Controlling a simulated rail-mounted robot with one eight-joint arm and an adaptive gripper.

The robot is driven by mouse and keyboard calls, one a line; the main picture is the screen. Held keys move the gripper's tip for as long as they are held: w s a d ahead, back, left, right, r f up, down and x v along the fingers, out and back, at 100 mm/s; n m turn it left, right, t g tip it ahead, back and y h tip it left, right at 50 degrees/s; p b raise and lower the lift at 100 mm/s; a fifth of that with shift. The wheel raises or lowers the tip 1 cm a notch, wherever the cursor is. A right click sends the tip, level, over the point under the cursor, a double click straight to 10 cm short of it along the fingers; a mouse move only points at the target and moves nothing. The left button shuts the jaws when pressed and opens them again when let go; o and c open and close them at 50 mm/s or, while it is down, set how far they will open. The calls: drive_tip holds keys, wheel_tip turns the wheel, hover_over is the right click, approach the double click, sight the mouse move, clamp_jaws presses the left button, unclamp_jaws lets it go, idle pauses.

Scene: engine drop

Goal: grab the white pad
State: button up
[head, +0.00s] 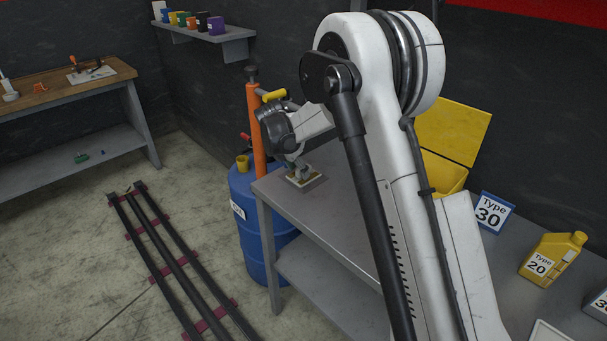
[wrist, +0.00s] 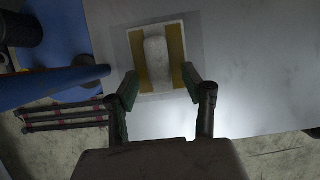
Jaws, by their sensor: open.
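The white pad (wrist: 154,62) shows in the wrist view as a pale raised block on a square base with yellow-brown strips on both sides. It lies on the grey table (wrist: 260,80) near its corner. In the head view the pad (head: 304,181) is small and partly covered by my gripper (head: 298,172). My gripper (wrist: 155,90) is open. In the wrist view its two fingers reach toward the near part of the pad, one at each side, with nothing held. I cannot tell whether the fingers touch it.
A blue barrel (head: 247,210) with an orange pump (head: 256,130) stands beside the table's left end. A yellow bin (head: 442,172), a Type 30 sign (head: 490,213) and a yellow Type 20 jug (head: 553,257) stand farther right. Dark rails (head: 172,258) lie on the floor.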

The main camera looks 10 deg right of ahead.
drive_tip(key=w+d, duration=0.1)
drive_tip(key=d, duration=0.1)
drive_tip(key=shift+w+d+f, duration=0.35)
drive_tip(key=shift+d, duration=0.05)
drive_tip(key=shift+f, duration=0.2)
clamp_jaws()
drive_tip(key=shift+r, duration=0.1)
